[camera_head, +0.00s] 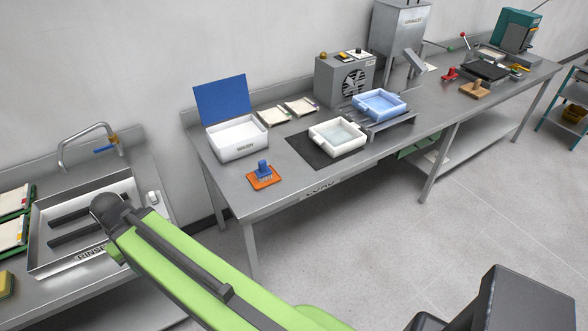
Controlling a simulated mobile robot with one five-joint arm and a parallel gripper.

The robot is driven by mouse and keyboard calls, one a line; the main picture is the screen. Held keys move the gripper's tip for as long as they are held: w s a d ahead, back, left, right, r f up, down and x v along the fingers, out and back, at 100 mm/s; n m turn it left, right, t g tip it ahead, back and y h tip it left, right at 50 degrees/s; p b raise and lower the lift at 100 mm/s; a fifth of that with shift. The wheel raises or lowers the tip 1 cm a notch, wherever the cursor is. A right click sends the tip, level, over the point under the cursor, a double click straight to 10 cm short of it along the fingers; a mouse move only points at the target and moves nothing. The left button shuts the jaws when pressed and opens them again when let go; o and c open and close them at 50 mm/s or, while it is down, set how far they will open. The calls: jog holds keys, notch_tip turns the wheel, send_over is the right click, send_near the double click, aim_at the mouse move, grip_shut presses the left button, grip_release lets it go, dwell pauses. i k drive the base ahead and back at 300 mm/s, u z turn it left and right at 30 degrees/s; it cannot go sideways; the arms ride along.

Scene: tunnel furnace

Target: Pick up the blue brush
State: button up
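A small blue brush (263,167) stands on an orange pad (264,181) near the front left edge of the long steel table. Its blue handle points up, and pale bristles seem to show beneath it. My green arm crosses the lower left of the view, below and left of the brush and apart from it. No gripper fingers can be made out, so whether my gripper is open or holds anything does not show.
A sink (38,243) is at left. Floor (400,250) is clear in front.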

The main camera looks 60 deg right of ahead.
aim_at(263, 173)
jog(key=z, duration=0.2)
jog(key=i, duration=1)
